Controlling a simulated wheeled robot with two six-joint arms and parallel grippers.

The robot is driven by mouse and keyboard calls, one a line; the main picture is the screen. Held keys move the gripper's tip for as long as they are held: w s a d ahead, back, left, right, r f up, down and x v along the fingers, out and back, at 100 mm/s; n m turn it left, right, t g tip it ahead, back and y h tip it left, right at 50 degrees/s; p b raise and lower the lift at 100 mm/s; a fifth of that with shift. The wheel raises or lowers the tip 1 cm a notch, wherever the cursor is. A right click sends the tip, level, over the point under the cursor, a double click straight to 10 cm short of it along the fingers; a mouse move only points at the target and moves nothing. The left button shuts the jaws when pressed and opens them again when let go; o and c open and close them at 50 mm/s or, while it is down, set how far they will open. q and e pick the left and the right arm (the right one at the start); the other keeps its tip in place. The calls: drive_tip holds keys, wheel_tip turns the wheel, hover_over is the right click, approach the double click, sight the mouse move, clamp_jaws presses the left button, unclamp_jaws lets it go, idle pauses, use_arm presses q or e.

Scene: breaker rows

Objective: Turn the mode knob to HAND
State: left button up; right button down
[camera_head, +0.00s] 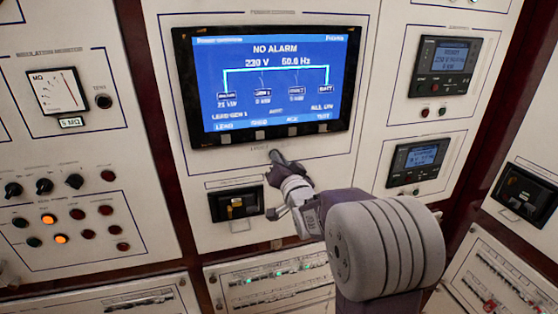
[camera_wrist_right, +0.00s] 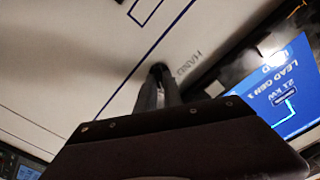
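The mode knob (camera_wrist_right: 158,69) is a small dark knob on the white panel, just below the big blue screen. In the wrist view the word HAND is printed beside it. In the head view my right gripper (camera_head: 276,166) covers most of the knob. In the wrist view the two fingers of my right gripper (camera_wrist_right: 158,88) reach the panel, close together, with the knob between their tips. They look shut on it. Which way the knob points is hidden. My left gripper is not in view.
The big screen (camera_head: 268,85) reads NO ALARM, its frame close above my right gripper. A black breaker unit (camera_head: 236,204) sits below left of the gripper. More black knobs (camera_head: 44,186) and lamps are on the left panel. Two small displays (camera_head: 446,66) are on the right.

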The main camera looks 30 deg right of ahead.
drive_tip(key=shift+a+n+b, duration=0.2)
drive_tip(key=shift+n+b, duration=6.25)
drive_tip(key=shift+n, duration=0.45)
drive_tip(key=c, duration=1.5)
unclamp_jaws()
drive_tip(key=shift+s, duration=0.1)
